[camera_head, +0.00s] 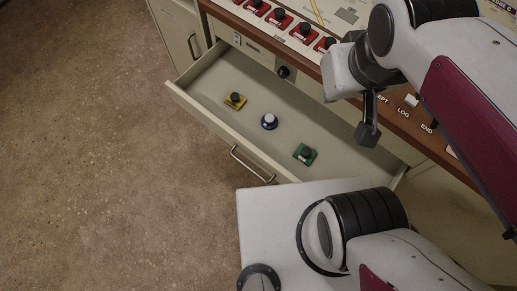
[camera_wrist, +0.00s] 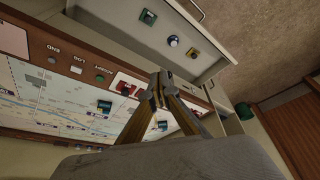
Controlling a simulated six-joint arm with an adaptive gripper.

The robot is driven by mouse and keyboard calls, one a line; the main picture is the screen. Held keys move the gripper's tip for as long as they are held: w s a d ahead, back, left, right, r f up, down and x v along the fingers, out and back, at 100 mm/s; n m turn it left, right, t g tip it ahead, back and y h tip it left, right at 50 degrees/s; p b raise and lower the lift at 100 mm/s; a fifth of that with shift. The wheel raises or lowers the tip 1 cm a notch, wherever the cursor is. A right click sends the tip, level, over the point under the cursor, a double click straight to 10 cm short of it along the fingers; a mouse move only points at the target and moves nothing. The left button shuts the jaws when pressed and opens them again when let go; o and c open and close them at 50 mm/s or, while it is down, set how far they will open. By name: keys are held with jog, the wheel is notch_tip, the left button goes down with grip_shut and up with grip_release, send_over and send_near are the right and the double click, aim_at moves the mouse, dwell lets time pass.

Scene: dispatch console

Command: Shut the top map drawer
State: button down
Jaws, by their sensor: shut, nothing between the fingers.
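The map drawer (camera_head: 206,117) is pulled well out from under the console in the head view, a shallow beige tray with a metal bar handle (camera_head: 250,166) on its front. It also shows at the top of the wrist view (camera_wrist: 214,38). Inside lie a yellow block with a dark knob (camera_head: 235,100), a round blue piece with a pale knob (camera_head: 269,121) and a green block with a dark knob (camera_head: 305,154). My gripper (camera_head: 367,134) is shut and empty, over the drawer's right part near the console edge. Its fingertips (camera_wrist: 158,88) meet in the wrist view.
The console top (camera_head: 310,22) carries red switch blocks and labelled buttons along a brown edge (camera_head: 405,125). A dark round knob (camera_head: 283,72) shows at the drawer's back. A cabinet with a handle (camera_head: 191,46) stands to the left. The floor (camera_head: 90,150) in front is clear.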

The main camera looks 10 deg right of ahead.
jog(key=w+d+f+n+h, duration=0.4)
jog(key=w+f+n, duration=0.7)
jog(key=w+f, duration=0.3)
jog(key=a+f+n+g+y, duration=0.2)
jog(key=a+f+n+y, duration=0.3)
jog(key=a+f+n, duration=0.65)
jog(key=s+a+f+n+g+y, duration=0.1)
jog(key=s+a+n+g, duration=0.3)
jog(key=s, duration=0.8)
jog(key=shift+a+f+g+y, duration=0.3)
jog(key=shift+a+f, duration=0.05)
jog(key=shift+a, duration=0.5)
jog(key=shift+a+f, duration=0.1)
jog(key=shift+f, duration=0.15)
